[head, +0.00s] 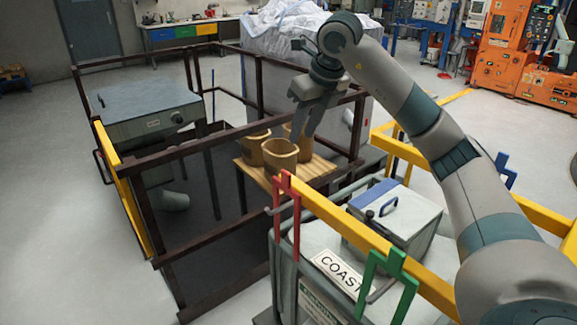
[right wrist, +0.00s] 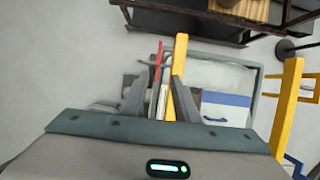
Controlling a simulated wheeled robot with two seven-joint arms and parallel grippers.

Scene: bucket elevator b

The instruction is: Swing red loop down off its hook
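In the right wrist view the red loop (right wrist: 157,62) shows as a thin red strip beyond and between the fingers, beside the yellow bar (right wrist: 181,58). My right gripper (head: 303,130) points down, open and empty, behind the loop in the head view and apart from it. Its fingers also show in the wrist view (right wrist: 159,88). My left gripper is out of view.
Brown pots (head: 280,157) stand on a wooden board (head: 310,172) beneath my right gripper in the head view. Dark rails (head: 215,142) surround that area. A green loop (head: 388,275) and a box with a blue handle (head: 395,215) are at the bin. Open floor lies at left.

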